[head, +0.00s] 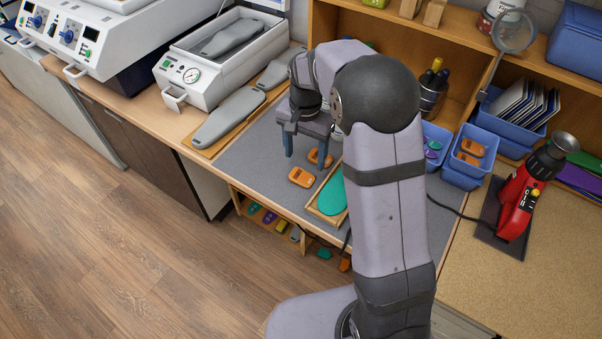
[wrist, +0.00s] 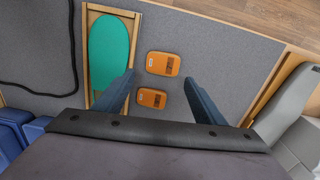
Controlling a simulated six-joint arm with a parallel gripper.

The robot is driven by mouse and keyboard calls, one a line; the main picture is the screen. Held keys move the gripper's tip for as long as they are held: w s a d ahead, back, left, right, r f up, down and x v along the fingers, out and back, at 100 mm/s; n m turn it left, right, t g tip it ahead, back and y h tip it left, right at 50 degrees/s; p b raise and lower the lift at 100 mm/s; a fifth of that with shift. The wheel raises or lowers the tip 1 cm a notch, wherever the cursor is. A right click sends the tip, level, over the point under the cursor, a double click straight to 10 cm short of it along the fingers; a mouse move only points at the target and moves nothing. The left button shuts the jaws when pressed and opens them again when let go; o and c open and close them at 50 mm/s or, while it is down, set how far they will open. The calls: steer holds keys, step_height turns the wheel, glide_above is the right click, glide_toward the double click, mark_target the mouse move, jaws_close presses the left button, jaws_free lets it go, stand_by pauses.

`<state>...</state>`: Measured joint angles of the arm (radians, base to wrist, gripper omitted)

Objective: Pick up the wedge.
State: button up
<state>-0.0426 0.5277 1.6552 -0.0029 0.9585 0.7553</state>
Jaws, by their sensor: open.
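Two similar orange wedges lie flat on the grey mat. In the head view one wedge (head: 301,177) lies nearer the mat's front edge and the other wedge (head: 320,157) lies behind it, partly hidden by a finger. The wrist view shows both, one upper wedge (wrist: 163,63) and one lower wedge (wrist: 151,98). My gripper (head: 306,160) points down above the mat, open and empty. In the wrist view my gripper (wrist: 160,77) has its fingers on either side of the wedges, apart from them. I cannot tell its exact height.
A teal insole (head: 332,194) lies in a wooden tray (wrist: 88,22) close beside the wedges. Grey foot forms (head: 229,117) lie on a board at the left. Blue bins (head: 462,178) stand right of the arm, one holding orange pieces. A black cable (wrist: 30,86) crosses the mat.

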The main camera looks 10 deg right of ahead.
mark_target(302, 176)
steer(key=shift+a+f+p, duration=0.2)
steer(key=shift+f+p, duration=0.65)
steer(key=shift+f, duration=0.9)
steer(key=shift+a+f+p, duration=0.2)
steer(key=shift+f+p, duration=0.6)
steer(key=shift+f, duration=0.95)
steer(key=shift+s, duration=0.1)
steer(key=c, duration=0.8)
